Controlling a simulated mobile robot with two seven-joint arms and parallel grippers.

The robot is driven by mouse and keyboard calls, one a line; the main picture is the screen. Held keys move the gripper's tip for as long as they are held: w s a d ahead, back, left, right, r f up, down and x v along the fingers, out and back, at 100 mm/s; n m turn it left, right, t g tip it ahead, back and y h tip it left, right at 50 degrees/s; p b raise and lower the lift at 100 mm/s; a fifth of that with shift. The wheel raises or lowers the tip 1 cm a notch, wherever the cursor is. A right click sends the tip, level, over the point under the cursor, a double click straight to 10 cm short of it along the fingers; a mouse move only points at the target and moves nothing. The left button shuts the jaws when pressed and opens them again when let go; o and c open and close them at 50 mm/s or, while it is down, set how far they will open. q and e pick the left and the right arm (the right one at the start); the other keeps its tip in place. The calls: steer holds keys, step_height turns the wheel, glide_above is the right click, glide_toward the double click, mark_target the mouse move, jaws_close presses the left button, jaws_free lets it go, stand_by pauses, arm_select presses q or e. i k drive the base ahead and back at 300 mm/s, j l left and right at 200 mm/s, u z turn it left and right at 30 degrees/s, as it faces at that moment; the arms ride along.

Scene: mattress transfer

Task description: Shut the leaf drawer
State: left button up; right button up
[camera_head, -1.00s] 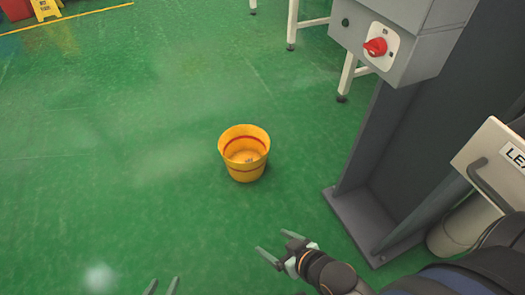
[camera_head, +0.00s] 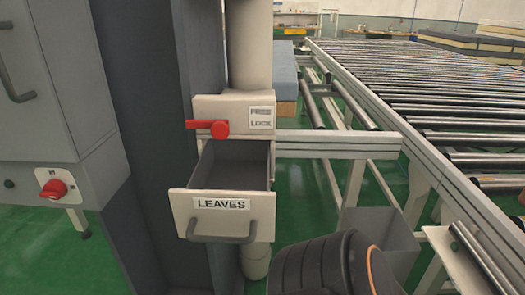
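The leaf drawer (camera_head: 222,215) is a cream drawer with a "LEAVES" label and a grey bar handle (camera_head: 221,238). It stands pulled out from its housing (camera_head: 233,107), and its dark inside shows from above. The housing carries a red lever (camera_head: 208,127) and a small label plate reading "LOCK" on its lower line. A dark part of my own arm is at the bottom, right of the drawer. Neither gripper shows in the head view now.
A roller conveyor (camera_head: 440,155) runs along the right. A grey bin (camera_head: 385,240) stands below its near end. A dark upright panel and a grey box with a red switch (camera_head: 54,188) are at the left. Green floor shows between.

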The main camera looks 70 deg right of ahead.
mark_target(228, 199)
steer(key=z, duration=1.55)
